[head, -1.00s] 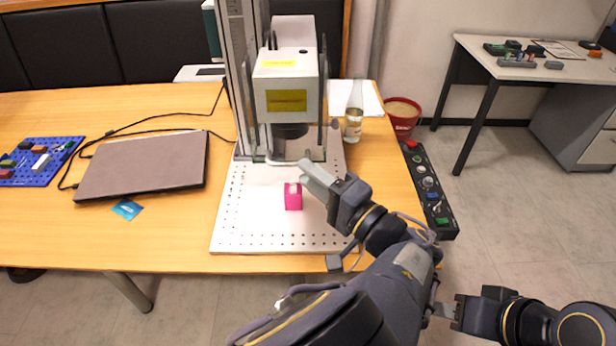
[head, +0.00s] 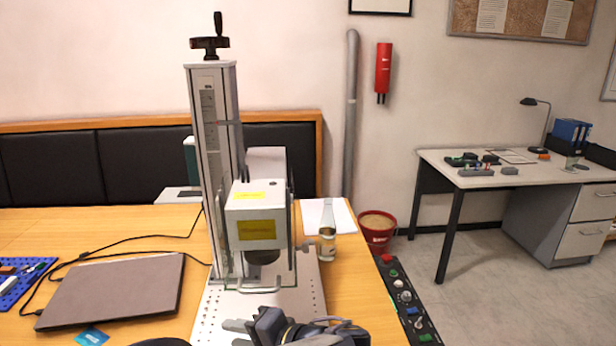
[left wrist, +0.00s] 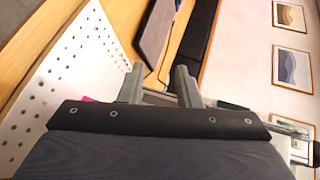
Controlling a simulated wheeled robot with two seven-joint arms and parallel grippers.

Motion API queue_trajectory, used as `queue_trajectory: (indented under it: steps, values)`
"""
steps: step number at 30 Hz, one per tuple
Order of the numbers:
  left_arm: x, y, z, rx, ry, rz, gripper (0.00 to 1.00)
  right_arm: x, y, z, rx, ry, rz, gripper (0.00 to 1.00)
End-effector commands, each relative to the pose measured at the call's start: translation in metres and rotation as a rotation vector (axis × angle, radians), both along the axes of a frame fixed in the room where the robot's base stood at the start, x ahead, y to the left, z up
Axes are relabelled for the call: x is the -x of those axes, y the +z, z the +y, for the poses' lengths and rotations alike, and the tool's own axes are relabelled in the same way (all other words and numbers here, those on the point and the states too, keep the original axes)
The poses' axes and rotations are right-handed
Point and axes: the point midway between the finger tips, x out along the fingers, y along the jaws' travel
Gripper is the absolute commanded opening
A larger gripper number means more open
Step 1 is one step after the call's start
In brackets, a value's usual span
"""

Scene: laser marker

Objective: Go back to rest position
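My left gripper (head: 235,333) shows at the bottom edge of the head view, over the laser marker's perforated white base plate (head: 312,290). In the left wrist view its two fingers (left wrist: 160,84) stand apart with nothing between them, so it is open and empty. A sliver of a pink block (left wrist: 89,99) shows beside the gripper body in the left wrist view; most of it is hidden. The block does not show in the head view. My right gripper is not in view.
The laser marker (head: 257,215) stands on the wooden table (head: 345,315), with a glass bottle (head: 327,243) to its right. A closed laptop (head: 112,290) lies at left. A control box (head: 405,300) is at the table's right edge, near a red bucket (head: 376,230).

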Motion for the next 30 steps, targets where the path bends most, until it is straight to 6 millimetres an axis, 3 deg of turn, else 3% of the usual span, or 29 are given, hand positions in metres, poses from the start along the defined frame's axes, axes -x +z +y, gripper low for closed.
queue_trajectory:
  steps: [1, 3, 6, 9, 14, 18, 24, 30]
  values:
    - [0.011, -0.007, 0.031, 0.133, 0.069, 0.098, 0.3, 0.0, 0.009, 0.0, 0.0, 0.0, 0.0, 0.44]
    - [0.031, -0.021, 0.057, 0.309, 0.134, 0.211, 0.3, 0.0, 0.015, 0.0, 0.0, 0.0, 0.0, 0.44]
    - [0.063, -0.033, 0.081, 0.564, 0.203, 0.322, 0.3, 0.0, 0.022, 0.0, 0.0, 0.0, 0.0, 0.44]
    - [0.095, -0.034, 0.093, 0.817, 0.247, 0.372, 0.3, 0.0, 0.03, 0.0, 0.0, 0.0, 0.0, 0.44]
    - [0.138, -0.018, 0.097, 1.187, 0.27, 0.326, 0.3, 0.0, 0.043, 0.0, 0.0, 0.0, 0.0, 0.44]
    - [0.166, 0.005, 0.094, 1.435, 0.252, 0.179, 0.3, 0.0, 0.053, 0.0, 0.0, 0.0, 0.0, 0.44]
    - [0.185, 0.029, 0.088, 1.602, 0.211, -0.053, 0.3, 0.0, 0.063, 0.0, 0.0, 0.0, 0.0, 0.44]
    - [0.189, 0.036, 0.086, 1.637, 0.191, -0.151, 0.3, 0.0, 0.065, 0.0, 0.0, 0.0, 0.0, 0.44]
